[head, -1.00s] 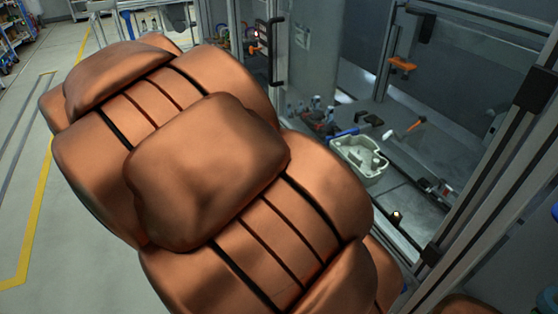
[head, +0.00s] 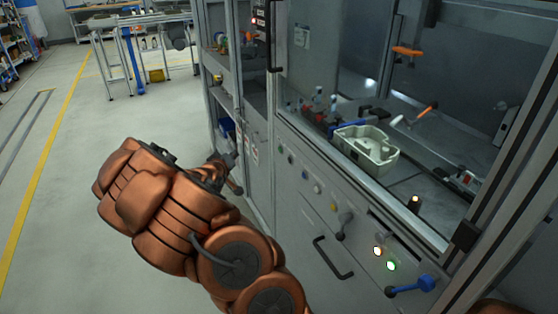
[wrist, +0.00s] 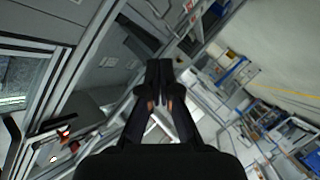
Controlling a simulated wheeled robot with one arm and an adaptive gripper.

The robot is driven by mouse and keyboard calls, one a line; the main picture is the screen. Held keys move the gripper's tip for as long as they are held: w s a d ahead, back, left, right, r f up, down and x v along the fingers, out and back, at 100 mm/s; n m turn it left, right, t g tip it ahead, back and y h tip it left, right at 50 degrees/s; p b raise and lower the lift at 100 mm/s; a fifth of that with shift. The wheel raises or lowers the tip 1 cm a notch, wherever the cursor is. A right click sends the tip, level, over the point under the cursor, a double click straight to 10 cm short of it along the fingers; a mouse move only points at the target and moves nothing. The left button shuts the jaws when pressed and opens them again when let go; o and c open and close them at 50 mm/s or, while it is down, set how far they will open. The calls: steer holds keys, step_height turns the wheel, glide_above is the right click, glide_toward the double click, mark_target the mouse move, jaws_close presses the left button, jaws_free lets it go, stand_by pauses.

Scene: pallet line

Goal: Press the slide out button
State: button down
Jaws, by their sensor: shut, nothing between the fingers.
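The front panel of the grey station carries a row of small round buttons (head: 305,174) and, further right, a lit white-yellow button (head: 377,251) and a lit green button (head: 391,266). Their labels are too small to read, so I cannot tell which one is the slide out button. My gripper (head: 231,178) is left of the panel, apart from the buttons, partly hidden behind my arm. In the wrist view my gripper (wrist: 159,70) is shut and empty, its fingers together.
A black handle (head: 333,260), a grey knob lever (head: 342,224) and a blue handle (head: 410,287) stick out from the panel. A pale tray (head: 366,150) sits inside the station. An open cabinet (head: 228,95) stands left of it. The floor (head: 75,190) at left is clear.

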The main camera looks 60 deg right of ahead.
mark_target(281, 149)
steer(key=s+d+f+h, duration=0.1)
steer(key=s+d+b, duration=0.1)
steer(key=d+f+g+h, duration=0.1)
steer(key=d, duration=0.1)
steer(key=shift+s+d+f+h, duration=0.1)
steer(key=shift+s+f+h, duration=0.2)
steer(key=shift+s+f, duration=0.1)
steer(key=shift+b, duration=0.3)
steer(key=s+d, duration=0.5)
steer(key=d, duration=0.2)
steer(key=shift+d+b, duration=0.15)
steer(key=shift+b, duration=0.2)
steer(key=shift+s+d, duration=0.1)
steer(key=shift+d, duration=0.05)
stand_by(1.0)
steer(key=shift+s+d, duration=0.1)
steer(key=shift+d, duration=0.1)
